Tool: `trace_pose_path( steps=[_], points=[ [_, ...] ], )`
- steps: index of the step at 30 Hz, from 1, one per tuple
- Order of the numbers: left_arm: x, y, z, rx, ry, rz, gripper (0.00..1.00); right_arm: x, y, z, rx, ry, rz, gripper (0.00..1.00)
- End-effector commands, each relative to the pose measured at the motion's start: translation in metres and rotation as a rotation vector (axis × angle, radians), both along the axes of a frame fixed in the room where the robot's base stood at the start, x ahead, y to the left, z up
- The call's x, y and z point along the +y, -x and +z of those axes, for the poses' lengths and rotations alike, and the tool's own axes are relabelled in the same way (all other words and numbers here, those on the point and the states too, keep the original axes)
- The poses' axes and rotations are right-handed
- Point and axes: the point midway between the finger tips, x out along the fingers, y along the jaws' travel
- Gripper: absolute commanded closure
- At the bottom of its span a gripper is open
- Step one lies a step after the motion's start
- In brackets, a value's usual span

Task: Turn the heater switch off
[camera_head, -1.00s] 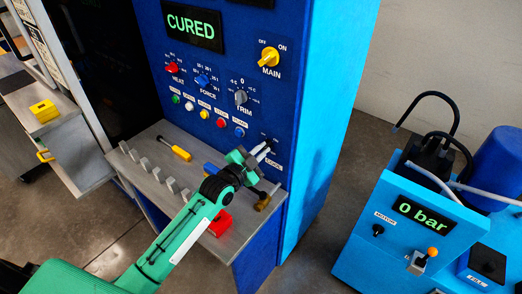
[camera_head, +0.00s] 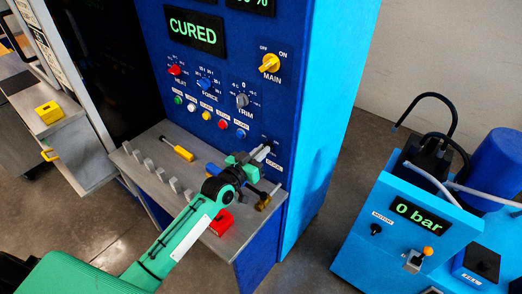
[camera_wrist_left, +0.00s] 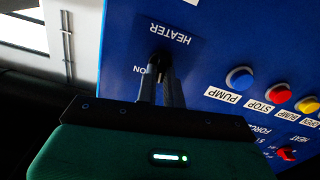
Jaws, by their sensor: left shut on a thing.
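The heater switch (camera_wrist_left: 157,62) is a small dark knob on the blue panel, below the HEATER label (camera_wrist_left: 170,33) that reads upside down in the left wrist view. An ON mark (camera_wrist_left: 139,70) shows beside it. My left gripper (camera_wrist_left: 159,80) is shut on the switch, with one finger on each side of it. In the head view my left gripper (camera_head: 262,153) reaches the lower right of the panel, and its fingers mostly hide the switch. Which way the switch is set cannot be told. My right gripper is not in view.
A grey shelf (camera_head: 150,183) below the panel holds a yellow-handled screwdriver (camera_head: 178,148), a red object (camera_head: 221,222) and a hammer-like tool under my left arm. The yellow main knob (camera_head: 270,63) and several coloured buttons sit above. A blue pump unit (camera_head: 372,262) stands right.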

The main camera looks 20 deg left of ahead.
Motion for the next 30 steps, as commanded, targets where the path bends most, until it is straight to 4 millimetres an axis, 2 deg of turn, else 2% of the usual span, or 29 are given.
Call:
trace_pose_path(
  steps=[15,30],
  points=[
    [0.0023,-0.0008,-0.0007,0.153,0.420,0.001,1.00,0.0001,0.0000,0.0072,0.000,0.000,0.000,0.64],
    [0.0033,-0.0011,-0.0015,0.216,0.597,0.001,1.00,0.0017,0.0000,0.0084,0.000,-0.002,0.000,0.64]
  ],
)
